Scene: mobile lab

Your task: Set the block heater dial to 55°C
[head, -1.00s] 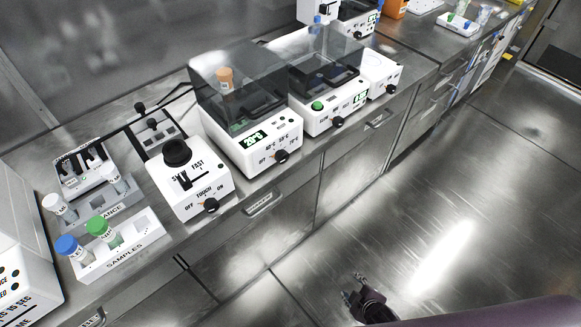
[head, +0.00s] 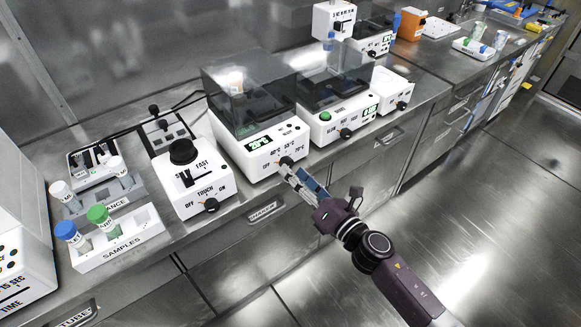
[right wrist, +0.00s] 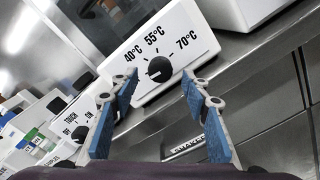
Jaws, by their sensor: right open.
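The block heater (head: 262,152) is a white box with a clear dark lid, and its display reads 20°C. Its black dial (head: 285,162) is on the front face. In the right wrist view the dial (right wrist: 159,69) sits below the 40°C, 55°C and 70°C labels, with 55°C nearly above it. A small orange mark shows on the dial's OFF side in the head view. My right gripper (head: 289,174) is open at the heater's front. In the right wrist view its blue-padded fingers (right wrist: 151,92) are apart, with the dial beyond the gap between them. My left gripper is not in view.
Another lidded device (head: 345,115) stands close on the right. A samples rack (head: 118,247) is at the front left. The counter edge and drawers lie below; the floor is clear.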

